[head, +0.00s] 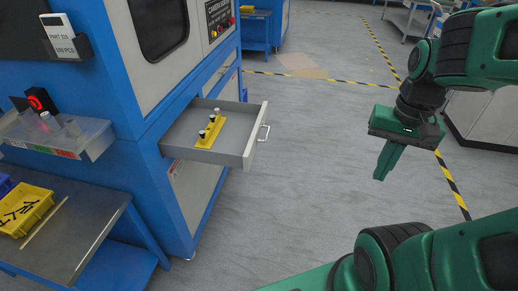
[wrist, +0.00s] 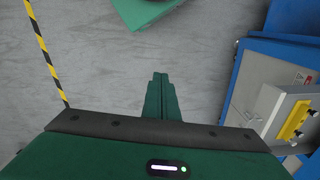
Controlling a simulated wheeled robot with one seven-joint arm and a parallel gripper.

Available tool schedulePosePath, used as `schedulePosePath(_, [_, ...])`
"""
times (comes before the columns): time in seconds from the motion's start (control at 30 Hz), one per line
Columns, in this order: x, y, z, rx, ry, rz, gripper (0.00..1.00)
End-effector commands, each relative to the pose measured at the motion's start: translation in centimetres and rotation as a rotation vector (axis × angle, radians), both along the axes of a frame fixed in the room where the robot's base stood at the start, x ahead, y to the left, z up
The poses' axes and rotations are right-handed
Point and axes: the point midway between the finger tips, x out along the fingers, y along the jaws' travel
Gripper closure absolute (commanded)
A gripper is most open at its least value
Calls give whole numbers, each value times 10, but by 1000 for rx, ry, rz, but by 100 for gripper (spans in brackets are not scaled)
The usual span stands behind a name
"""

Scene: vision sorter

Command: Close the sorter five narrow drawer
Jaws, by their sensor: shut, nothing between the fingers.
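The sorter (head: 152,120) is a large blue and grey cabinet at the left of the head view. Its grey drawer (head: 250,148) stands pulled out to the right, with a pale front and a small handle (head: 264,133). A yellow holder (head: 208,134) with several small dark-topped pieces sits in it. The drawer also shows at the right edge of the wrist view (wrist: 273,108). My green gripper (head: 380,178) is to the right of the drawer front, well apart from it, pointing down. Its fingers are together and empty in the wrist view (wrist: 160,76).
A clear tray (head: 97,140) juts from the sorter's left side. A metal bench (head: 90,222) with a yellow bin (head: 24,212) stands at lower left. Grey floor (head: 300,185) between drawer and gripper is free. Yellow-black tape (head: 450,178) runs along the right.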

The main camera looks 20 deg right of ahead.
Motion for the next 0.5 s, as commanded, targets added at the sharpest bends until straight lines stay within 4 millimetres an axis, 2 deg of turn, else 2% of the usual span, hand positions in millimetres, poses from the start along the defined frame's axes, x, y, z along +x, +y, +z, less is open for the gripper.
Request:
schedulePosePath(0.27, [73, 25, -7, 52, -47, -374, 100])
schedulePosePath(0.5, [133, 59, -17, 154, -58, -721, 100])
